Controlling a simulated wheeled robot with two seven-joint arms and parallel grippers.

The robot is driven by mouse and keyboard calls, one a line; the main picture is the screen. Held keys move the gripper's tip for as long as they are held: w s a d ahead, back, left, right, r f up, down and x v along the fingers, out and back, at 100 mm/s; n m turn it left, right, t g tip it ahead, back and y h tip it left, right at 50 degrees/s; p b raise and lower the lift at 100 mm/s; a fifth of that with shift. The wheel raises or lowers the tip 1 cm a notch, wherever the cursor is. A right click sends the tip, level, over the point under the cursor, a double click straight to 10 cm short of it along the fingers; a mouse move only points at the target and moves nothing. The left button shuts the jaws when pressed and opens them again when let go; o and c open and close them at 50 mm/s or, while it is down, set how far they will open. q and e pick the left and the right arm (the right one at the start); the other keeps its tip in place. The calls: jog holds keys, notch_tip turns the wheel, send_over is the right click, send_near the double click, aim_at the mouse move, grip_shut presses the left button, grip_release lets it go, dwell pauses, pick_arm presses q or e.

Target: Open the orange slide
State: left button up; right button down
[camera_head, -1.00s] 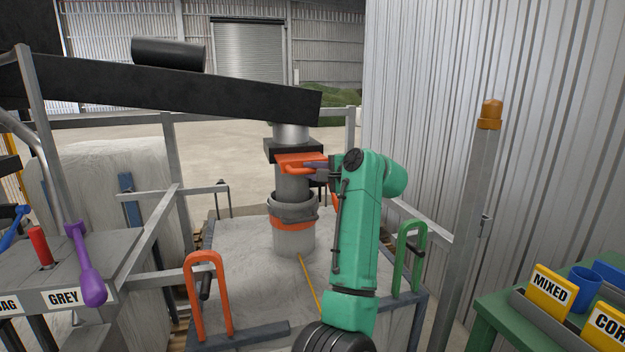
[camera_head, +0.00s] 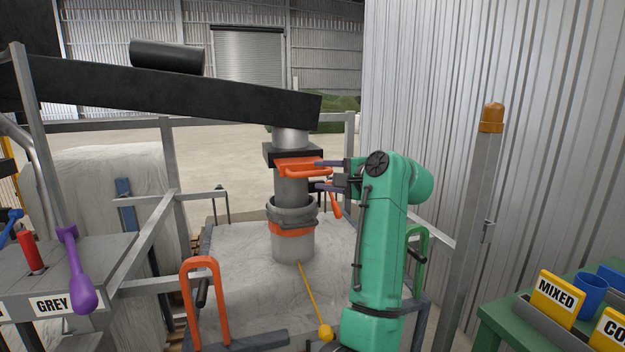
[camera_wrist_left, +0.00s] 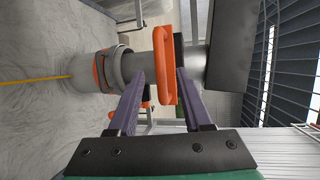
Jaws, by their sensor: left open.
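The orange slide (camera_head: 303,169) is a looped handle on the grey spout below a black block. My left gripper (camera_head: 322,175) is open to its right, fingers pointing left at the handle's outer end, one finger higher than the other. In the left wrist view the orange slide's handle (camera_wrist_left: 168,72) lies between the two open fingertips (camera_wrist_left: 160,74) of my left gripper, with a gap on the left finger's side. Whether the other finger touches it I cannot tell. My right gripper is not in view.
A grey collar with an orange band (camera_head: 291,230) surrounds the spout over a pale bag. An orange lever (camera_head: 335,204) hangs just under my fingers. Orange (camera_head: 206,300) and green (camera_head: 419,243) hoops stand at the frame's sides. A yellow-knobbed rod (camera_head: 314,299) lies in front.

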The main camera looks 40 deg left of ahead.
pick_arm(q)
jog(key=b+v, duration=0.1)
jog(key=v, duration=0.9)
jog(key=shift+a, duration=0.1)
